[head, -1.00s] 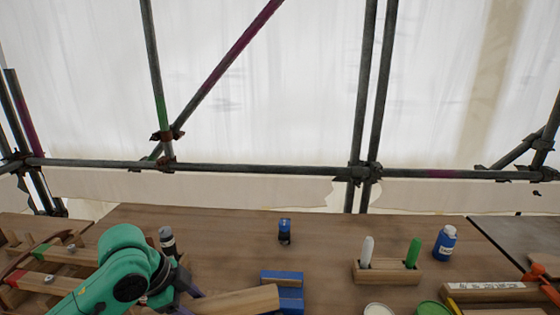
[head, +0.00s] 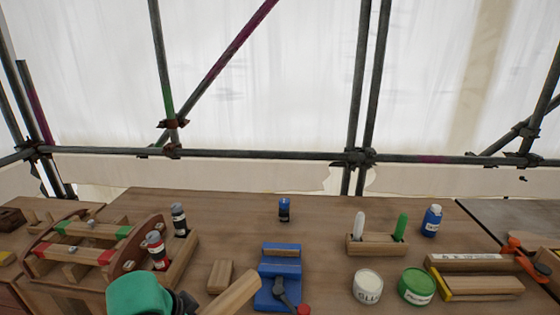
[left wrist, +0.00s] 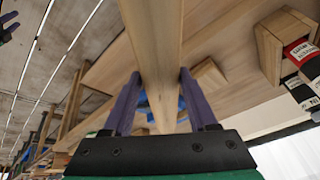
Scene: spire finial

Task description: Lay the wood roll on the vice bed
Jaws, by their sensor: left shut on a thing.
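The wood roll (head: 233,294) is a long pale wooden piece, slanting at the bottom of the head view just left of the blue vice (head: 267,298). My left gripper (left wrist: 158,82) is shut on it, with a purple finger on each side. In the left wrist view the roll (left wrist: 153,40) runs up from between the fingers. In the head view my green left wrist hides the gripper's fingers. A small dark shape at the left wrist view's left edge may be my right gripper (left wrist: 8,24).
A short wooden block (head: 220,276) lies left of the vice. A rack (head: 182,262) with paint bottles and a wooden frame (head: 85,245) stand further left. A marker holder (head: 375,246), a glue tub (head: 367,286) and a green tub (head: 417,286) stand right. The back middle is mostly clear.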

